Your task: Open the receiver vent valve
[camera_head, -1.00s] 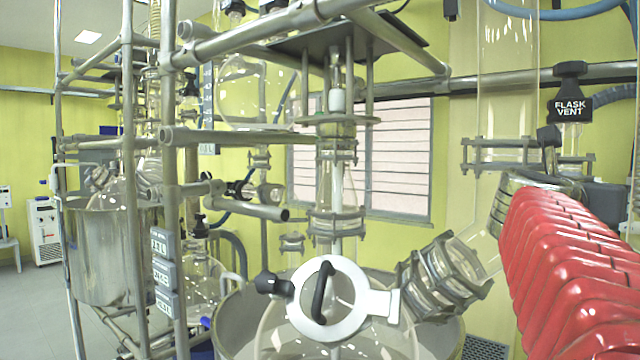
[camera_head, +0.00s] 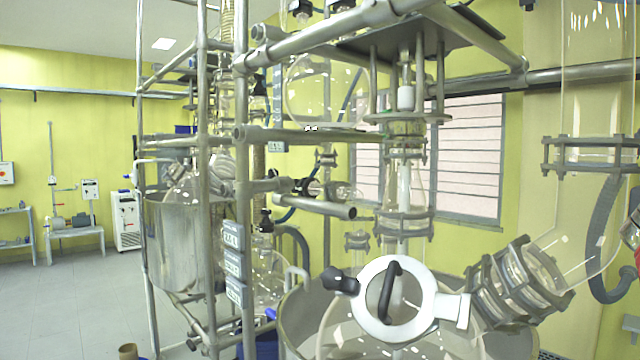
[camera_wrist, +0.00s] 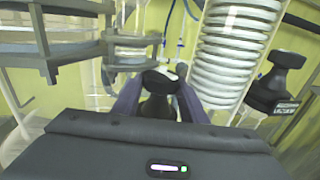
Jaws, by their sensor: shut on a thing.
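In the wrist view, my gripper (camera_wrist: 158,90) has its two dark fingers closed on either side of a black valve knob (camera_wrist: 160,106). The knob stands upright between the fingertips, with a pale mark on its top. No label is readable on it, so I cannot tell by name which valve it is. My gripper is outside the head view.
A second black valve (camera_wrist: 286,72) with a small label stands to the right in the wrist view, beyond a coiled glass column (camera_wrist: 232,50). Glass flanges lie left. The head view shows a metal frame (camera_head: 242,180) and a white-ringed vessel lid (camera_head: 423,290).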

